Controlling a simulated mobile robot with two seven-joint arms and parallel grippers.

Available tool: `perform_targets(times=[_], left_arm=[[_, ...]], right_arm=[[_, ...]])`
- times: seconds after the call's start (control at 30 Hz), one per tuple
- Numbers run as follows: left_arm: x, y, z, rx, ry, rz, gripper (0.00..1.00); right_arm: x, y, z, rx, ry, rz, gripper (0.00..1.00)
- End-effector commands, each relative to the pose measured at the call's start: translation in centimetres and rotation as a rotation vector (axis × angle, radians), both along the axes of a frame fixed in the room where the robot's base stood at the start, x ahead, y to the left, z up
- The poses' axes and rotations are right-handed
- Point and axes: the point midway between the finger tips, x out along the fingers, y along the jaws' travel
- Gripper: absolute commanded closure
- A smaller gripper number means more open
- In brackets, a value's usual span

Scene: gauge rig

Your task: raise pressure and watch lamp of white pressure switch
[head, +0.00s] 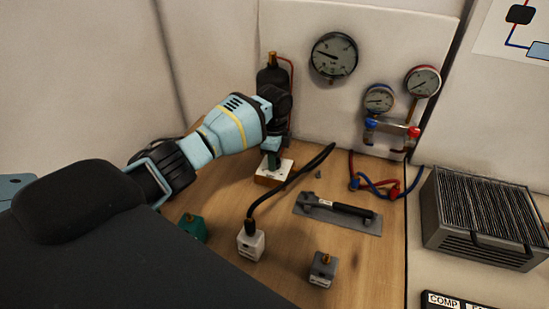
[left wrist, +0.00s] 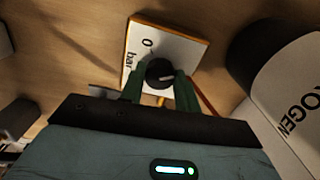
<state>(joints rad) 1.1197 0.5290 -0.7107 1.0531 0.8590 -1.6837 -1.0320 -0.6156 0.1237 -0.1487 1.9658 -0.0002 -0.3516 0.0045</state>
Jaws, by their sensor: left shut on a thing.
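The white pressure switch (head: 251,243) stands upright on the wooden bench, with a black hose at its top. I cannot make out its lamp. A white-topped block (head: 286,167) with a wooden edge lies farther back; in the left wrist view its plate (left wrist: 185,42) reads "0" and "bar". My left gripper (head: 272,158) points down at this block. In the left wrist view its green fingers (left wrist: 160,84) are shut on the dark round knob (left wrist: 159,70). The large round gauge (head: 334,56) hangs on the back panel; its reading is too small to tell. My right gripper is not in view.
A green block (head: 193,227) and a grey block (head: 322,268) flank the white switch. A gauge manifold (head: 392,128) with red and blue hoses is on the panel. A dark bottle (head: 268,78) stands behind my gripper. A finned unit (head: 485,215) stands right.

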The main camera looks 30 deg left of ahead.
Motion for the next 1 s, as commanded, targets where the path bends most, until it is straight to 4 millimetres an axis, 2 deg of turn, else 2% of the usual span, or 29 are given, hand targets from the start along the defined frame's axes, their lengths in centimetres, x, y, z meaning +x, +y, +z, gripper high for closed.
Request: perform_targets(times=[0.67, 0.7, 0.83, 1.0], left_arm=[[-0.04, -0.02, -0.10, -0.001, 0.002, -0.056, 0.91], [-0.04, -0.02, -0.10, -0.001, 0.002, -0.056, 0.63], [-0.03, -0.02, -0.08, -0.001, 0.002, -0.056, 0.46], [-0.01, -0.01, -0.05, 0.000, 0.001, -0.056, 0.46]], right_arm=[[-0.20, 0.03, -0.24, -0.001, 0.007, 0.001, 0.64], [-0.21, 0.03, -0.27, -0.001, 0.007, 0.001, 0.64], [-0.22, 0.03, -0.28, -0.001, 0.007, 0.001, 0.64], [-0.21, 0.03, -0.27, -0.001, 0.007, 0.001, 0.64]])
